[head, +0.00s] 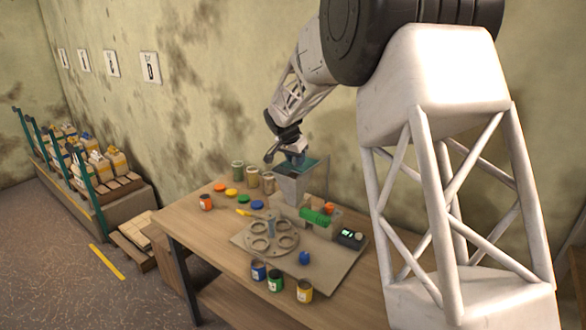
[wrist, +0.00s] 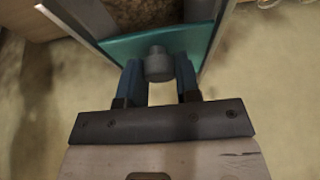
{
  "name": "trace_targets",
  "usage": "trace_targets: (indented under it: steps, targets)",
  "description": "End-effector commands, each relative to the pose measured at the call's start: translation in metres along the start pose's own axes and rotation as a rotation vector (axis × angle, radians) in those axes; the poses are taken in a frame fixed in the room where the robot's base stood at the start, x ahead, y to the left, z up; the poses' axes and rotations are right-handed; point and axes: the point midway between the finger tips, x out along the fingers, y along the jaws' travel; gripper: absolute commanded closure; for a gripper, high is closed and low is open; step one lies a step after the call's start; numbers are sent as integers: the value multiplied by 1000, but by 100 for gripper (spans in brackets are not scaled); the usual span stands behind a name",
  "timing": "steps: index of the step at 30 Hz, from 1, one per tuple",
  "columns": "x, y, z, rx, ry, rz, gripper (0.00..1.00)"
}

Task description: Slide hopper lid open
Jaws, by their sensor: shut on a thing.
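The hopper (head: 292,184) is a grey box on the machine at the back of the table. Its teal lid (head: 308,164) shows at the top, and in the wrist view the teal lid (wrist: 122,48) lies across the hopper's near end. The hopper (wrist: 78,22) is partly uncovered beyond the lid, with a brown inside visible. A grey round knob (wrist: 158,65) stands on the lid. My gripper (wrist: 158,72) has its two blue fingers on either side of the knob and is shut on it. In the head view my gripper (head: 294,158) is at the hopper's top.
A wooden table (head: 190,222) carries a round plate with holes (head: 272,238), a green block (head: 316,216) and a small display box (head: 351,238). A bench with bagged goods (head: 90,165) stands at the left.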

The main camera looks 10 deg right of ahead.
Motion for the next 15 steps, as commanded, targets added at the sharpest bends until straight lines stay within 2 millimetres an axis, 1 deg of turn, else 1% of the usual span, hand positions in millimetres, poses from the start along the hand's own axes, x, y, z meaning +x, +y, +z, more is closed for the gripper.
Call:
trace_targets:
  steps: [15]
  targets:
    - [10,0,-24,1,1,-1,83]
